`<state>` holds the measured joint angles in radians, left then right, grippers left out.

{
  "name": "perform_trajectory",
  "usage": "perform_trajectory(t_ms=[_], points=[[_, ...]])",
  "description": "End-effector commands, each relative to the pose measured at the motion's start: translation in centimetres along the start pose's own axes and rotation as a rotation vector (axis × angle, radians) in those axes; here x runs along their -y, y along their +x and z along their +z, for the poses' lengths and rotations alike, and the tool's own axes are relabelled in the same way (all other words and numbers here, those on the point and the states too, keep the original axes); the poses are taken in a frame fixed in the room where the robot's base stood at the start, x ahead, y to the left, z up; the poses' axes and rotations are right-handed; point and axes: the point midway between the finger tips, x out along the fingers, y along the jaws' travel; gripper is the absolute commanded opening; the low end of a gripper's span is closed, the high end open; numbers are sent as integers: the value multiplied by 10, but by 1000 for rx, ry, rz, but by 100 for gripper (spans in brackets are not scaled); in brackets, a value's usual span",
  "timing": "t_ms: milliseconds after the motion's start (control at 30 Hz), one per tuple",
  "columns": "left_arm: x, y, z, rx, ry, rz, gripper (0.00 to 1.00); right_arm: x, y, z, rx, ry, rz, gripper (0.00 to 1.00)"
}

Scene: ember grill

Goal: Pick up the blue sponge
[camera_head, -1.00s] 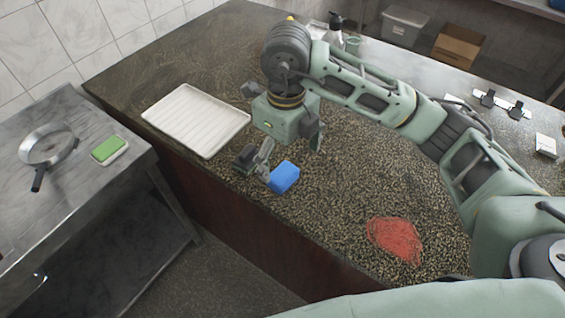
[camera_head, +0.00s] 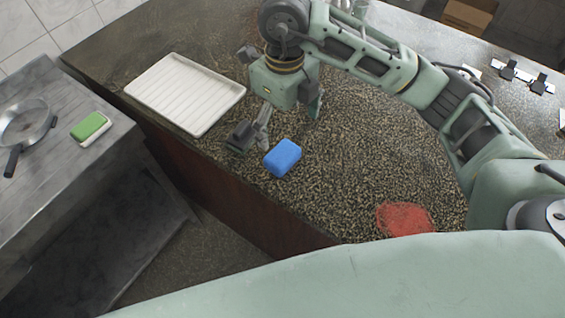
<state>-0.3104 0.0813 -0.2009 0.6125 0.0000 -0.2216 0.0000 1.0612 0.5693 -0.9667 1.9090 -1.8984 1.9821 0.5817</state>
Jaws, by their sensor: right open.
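The blue sponge (camera_head: 282,158) lies on the speckled dark counter (camera_head: 350,160), near its front edge. My right gripper (camera_head: 278,123) is open and empty, just behind the sponge in the picture. One dark-padded finger is to the upper left of the sponge, and the other finger is to its upper right. The sponge is not between the fingertips, and a small gap shows between it and the gripper. The gripper's height above the counter is hard to tell. My left gripper is not in view.
A white ribbed tray (camera_head: 186,94) lies left of the gripper. A red patch (camera_head: 404,219) is at the right front of the counter. A metal side table (camera_head: 60,160) at left holds a pan (camera_head: 27,122) and a green sponge (camera_head: 90,126).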

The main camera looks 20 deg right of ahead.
Motion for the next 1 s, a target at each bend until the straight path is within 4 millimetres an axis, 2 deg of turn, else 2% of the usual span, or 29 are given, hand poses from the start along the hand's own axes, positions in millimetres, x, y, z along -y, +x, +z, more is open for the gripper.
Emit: perform_trajectory(t_ms=[33, 133, 300, 667, 800, 1000], points=[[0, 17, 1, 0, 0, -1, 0, 0, 17, 0, 0, 0, 0, 91], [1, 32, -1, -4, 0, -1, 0, 0, 32, 0, 0, 0, 0, 91], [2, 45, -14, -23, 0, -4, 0, 0, 46, 0, 0, 1, 0, 91], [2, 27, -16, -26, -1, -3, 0, -2, 79, -1, -5, 1, 2, 91], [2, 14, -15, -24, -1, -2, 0, -6, 100, -1, -5, 0, 2, 91], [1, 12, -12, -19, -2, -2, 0, -5, 121, 0, -1, 0, 0, 91]])
